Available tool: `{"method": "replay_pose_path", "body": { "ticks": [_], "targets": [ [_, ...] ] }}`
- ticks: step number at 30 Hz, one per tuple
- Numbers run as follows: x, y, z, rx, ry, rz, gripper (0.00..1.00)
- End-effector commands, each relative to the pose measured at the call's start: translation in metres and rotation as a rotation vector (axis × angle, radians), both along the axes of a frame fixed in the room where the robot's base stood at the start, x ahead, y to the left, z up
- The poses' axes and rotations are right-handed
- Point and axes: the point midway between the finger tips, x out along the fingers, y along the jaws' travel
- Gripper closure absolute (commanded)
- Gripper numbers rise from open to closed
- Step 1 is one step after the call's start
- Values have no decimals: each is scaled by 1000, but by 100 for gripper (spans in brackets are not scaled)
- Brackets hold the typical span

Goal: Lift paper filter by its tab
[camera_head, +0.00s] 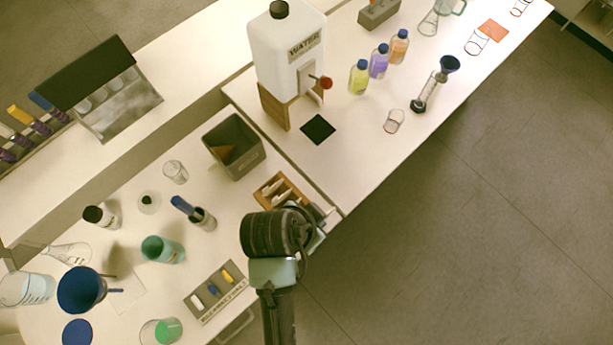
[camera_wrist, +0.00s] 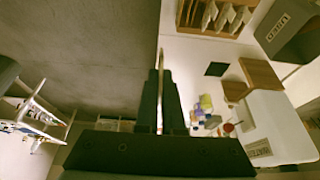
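My gripper (camera_wrist: 161,78) shows in the wrist view with its two dark fingers close together. A thin pale strip, the paper filter (camera_wrist: 161,57) seen edge-on, stands between them and sticks out a little past the fingertips. Its tab cannot be made out. In the head view my arm hides the fingers and what they hold. A wooden holder (camera_wrist: 211,32) with several white filters upright in its slots is at the top of the wrist view.
A grey bin (camera_head: 250,165) stands behind the holder. The white water dispenser (camera_head: 285,50) and a black pad (camera_head: 318,129) are farther back. Beakers, a blue funnel (camera_head: 80,290) and a labelled tray (camera_head: 205,310) fill the left table. Open floor lies to the right.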

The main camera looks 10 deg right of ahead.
Motion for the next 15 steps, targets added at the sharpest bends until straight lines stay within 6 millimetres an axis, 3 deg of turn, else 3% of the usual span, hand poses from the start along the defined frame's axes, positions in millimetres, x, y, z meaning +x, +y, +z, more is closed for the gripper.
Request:
{"method": "replay_pose_path", "body": {
  "ticks": [15],
  "targets": [
    [-44, -31, 1, 0, 2, -3, 100]
  ]
}}
